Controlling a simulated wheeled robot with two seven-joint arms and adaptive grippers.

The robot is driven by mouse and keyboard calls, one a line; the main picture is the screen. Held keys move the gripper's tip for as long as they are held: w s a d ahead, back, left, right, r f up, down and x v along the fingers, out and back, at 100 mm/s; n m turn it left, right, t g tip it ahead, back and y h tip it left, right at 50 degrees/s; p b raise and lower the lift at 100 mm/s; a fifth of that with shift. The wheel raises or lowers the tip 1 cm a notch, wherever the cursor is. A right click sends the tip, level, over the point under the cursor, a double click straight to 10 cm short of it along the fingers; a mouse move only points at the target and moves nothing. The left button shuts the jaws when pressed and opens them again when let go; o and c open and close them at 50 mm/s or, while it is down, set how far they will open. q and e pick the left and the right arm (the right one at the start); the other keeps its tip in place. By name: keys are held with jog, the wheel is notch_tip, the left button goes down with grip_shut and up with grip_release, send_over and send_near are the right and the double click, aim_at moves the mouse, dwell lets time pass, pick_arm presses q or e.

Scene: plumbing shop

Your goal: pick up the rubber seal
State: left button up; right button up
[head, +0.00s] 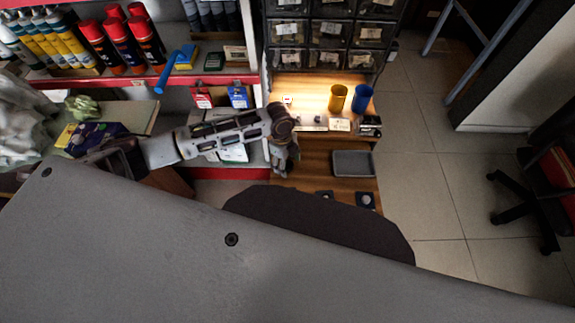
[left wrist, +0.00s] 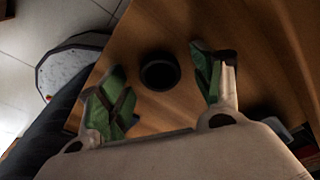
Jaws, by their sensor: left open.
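A black round ring with a dark centre, which looks like the rubber seal (left wrist: 160,71), lies on the wooden surface (left wrist: 185,25) in the left wrist view. My left gripper (left wrist: 157,92) is open, with its green-padded fingers on either side of the ring and nothing visibly held. In the head view my left gripper (head: 285,162) points down over the left part of the wooden bench. I cannot make out the ring for sure there; the gripper may hide it. My right gripper is not in view.
On the bench stand a yellow cup (head: 337,98), a blue cup (head: 361,99) and a grey tray (head: 353,163). Small dark pieces (head: 365,200) lie near the front edge. Drawers (head: 330,33) rise behind. Shelves with cans (head: 118,42) are at left; open floor (head: 445,190) is at right.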

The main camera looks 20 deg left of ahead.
pick_arm(q)
jog(key=c, duration=0.8)
jog(key=shift+r, duration=0.15)
jog(key=shift+r, duration=0.2)
notch_tip(320, 180, up, 9)
jog(key=p, duration=0.2)
jog(key=shift+r, duration=0.2)
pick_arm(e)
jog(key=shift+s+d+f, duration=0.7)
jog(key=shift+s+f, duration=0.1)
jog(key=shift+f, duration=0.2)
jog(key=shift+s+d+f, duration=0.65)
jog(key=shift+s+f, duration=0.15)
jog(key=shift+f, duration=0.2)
pick_arm(q)
jog(key=shift+w+d, duration=0.1)
